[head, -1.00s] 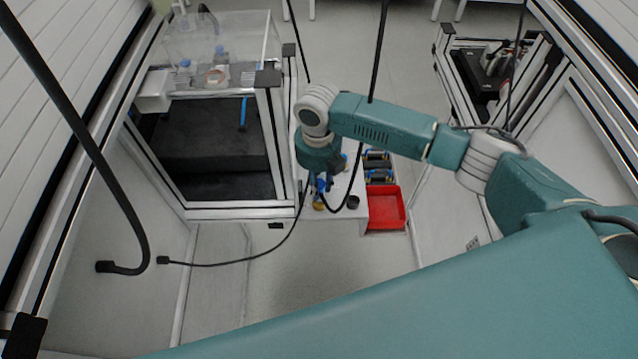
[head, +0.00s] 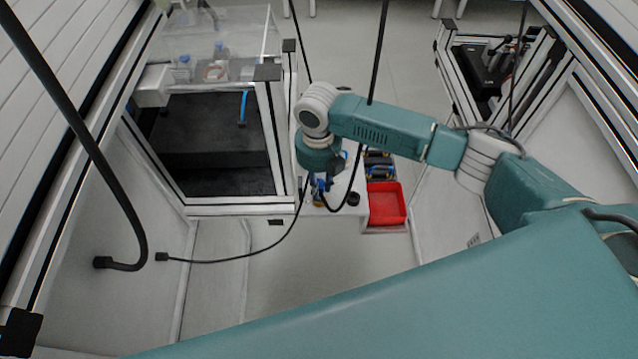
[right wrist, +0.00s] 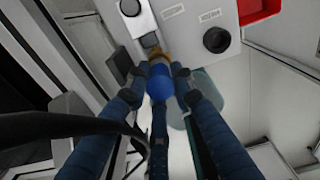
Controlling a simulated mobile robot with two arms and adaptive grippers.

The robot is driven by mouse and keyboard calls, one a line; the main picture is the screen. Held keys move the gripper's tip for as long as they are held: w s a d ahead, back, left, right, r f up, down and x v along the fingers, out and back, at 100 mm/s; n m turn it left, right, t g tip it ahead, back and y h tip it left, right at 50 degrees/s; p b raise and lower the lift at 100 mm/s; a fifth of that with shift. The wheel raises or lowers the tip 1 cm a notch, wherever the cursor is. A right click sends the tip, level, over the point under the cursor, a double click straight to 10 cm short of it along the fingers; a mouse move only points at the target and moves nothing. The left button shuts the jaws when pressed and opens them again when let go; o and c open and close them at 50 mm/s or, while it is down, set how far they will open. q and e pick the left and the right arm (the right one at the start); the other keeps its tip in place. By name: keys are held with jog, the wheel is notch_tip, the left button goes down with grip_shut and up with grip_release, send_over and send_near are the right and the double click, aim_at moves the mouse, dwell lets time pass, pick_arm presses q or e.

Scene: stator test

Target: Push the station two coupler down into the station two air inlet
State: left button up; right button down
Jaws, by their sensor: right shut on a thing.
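The gripper partly hides the coupler there. My left gripper is not in view.
A black round knob (right wrist: 216,40) stands on the station top near the inlet. A red bin (head: 387,205) is to the right of the station. A black hose (head: 340,207) loops close to my right gripper. A glass-topped cabinet (head: 215,140) stands on the left.

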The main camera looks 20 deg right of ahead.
jog(key=shift+f, duration=0.5)
jog(key=c, duration=1.4)
grip_release()
notch_tip(320, 180, up, 12)
